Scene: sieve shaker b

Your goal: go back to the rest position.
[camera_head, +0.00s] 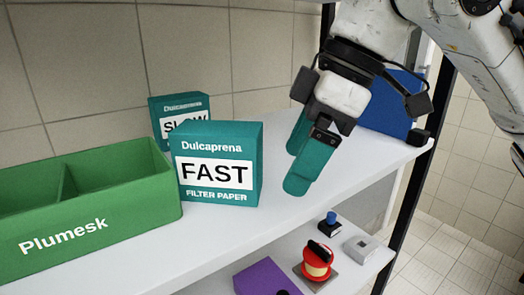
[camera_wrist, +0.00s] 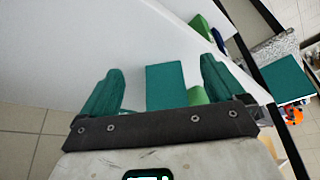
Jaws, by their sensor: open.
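My gripper (camera_head: 298,166) has teal fingers that are apart, with nothing held between them in the head view. It hangs above the white upper shelf, to the right of the teal FAST filter paper box (camera_head: 217,165) and apart from it. In the wrist view the open fingers of my gripper (camera_wrist: 161,70) flank a plain teal block (camera_wrist: 165,85) in the picture; I cannot tell how far beyond the fingers it lies. A green piece (camera_wrist: 198,96) shows beside the right finger.
The SLOW box (camera_head: 180,108) stands behind the FAST box. A green Plumesk bin (camera_head: 120,225) is at left. A blue object (camera_head: 394,108) is behind my gripper. The lower shelf holds a red spool-like item (camera_head: 317,262), a purple box (camera_head: 265,278) and a grey block (camera_head: 360,248). A black post (camera_head: 425,150) stands right.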

